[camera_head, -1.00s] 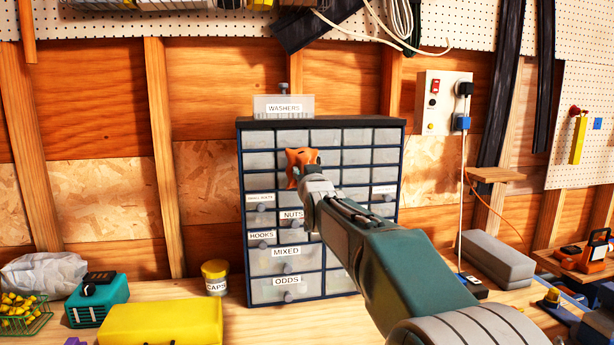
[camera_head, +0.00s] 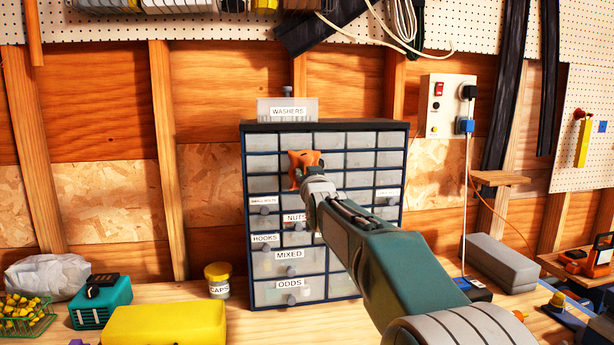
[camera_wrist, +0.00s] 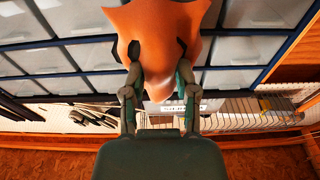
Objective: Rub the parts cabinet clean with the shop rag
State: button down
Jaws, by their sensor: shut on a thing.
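The parts cabinet (camera_head: 348,160) is dark blue with pale drawers and stands upright on the bench against the wall. Its labels include NUTS, HOOKS, MIXED and ODDS. My gripper (camera_head: 301,182) is shut on the orange shop rag (camera_head: 303,159) in front of the upper left-centre drawers. In the wrist view my gripper (camera_wrist: 158,88) pinches the bunched rag (camera_wrist: 160,30), with the cabinet drawers (camera_wrist: 90,56) behind it. I cannot tell whether the rag touches the drawer fronts. My arm hides the cabinet's lower right part.
A clear WASHERS box (camera_head: 287,108) sits on top of the cabinet. On the bench are a CAPS jar (camera_head: 217,281), a yellow case (camera_head: 163,325), a teal device (camera_head: 100,300) and a grey box (camera_head: 499,263). A power panel (camera_head: 446,105) hangs at right.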

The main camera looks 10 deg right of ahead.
jog(key=shift+w, duration=0.9)
jog(key=d, duration=0.4)
dwell(0.5)
jog(key=shift+a, duration=1.95)
jog(key=shift+s+a, duration=0.15)
jog(key=shift+s, duration=2.75)
